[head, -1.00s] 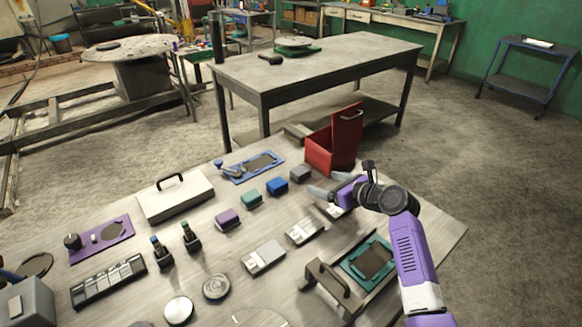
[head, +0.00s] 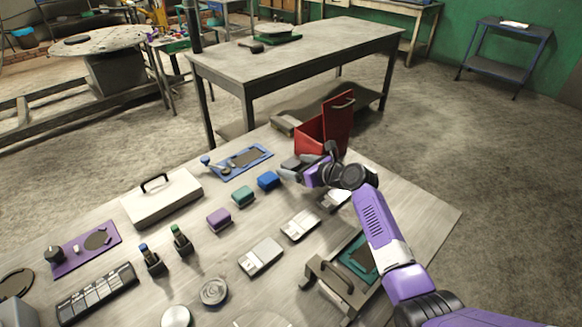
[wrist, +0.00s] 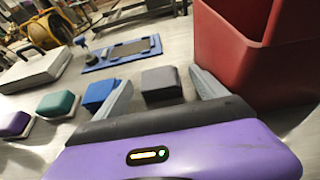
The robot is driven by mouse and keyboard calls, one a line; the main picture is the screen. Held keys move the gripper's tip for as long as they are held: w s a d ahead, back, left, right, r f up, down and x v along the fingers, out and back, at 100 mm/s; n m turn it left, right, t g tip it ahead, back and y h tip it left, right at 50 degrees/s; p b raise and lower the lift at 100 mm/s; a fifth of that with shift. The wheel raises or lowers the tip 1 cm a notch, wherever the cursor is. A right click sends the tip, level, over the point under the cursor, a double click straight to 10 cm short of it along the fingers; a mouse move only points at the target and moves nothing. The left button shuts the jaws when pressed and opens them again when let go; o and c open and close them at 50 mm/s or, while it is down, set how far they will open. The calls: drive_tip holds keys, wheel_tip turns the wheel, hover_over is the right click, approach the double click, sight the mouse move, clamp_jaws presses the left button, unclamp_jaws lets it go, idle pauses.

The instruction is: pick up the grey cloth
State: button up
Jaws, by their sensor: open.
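The grey cloth (wrist: 162,82) is a small folded block lying on the workbench, seen in the wrist view between the tips of my two fingers. My gripper (wrist: 160,84) is open, with one finger on each side of the cloth in that picture. I cannot tell whether either finger touches it. In the head view my gripper (head: 292,174) is low over the far part of the bench, in front of the red box, and hides much of the cloth.
The red box (wrist: 222,60) with its lid up stands close right of my gripper. Blue (head: 268,180), green (head: 243,196) and purple (head: 219,219) folded cloths lie in a row to the left. A blue tray (wrist: 97,66) lies behind.

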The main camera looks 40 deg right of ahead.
drive_tip(key=shift+x, duration=0.95)
drive_tip(key=c, duration=1.4)
drive_tip(key=shift+r, duration=0.1)
drive_tip(key=shift+c, duration=0.2)
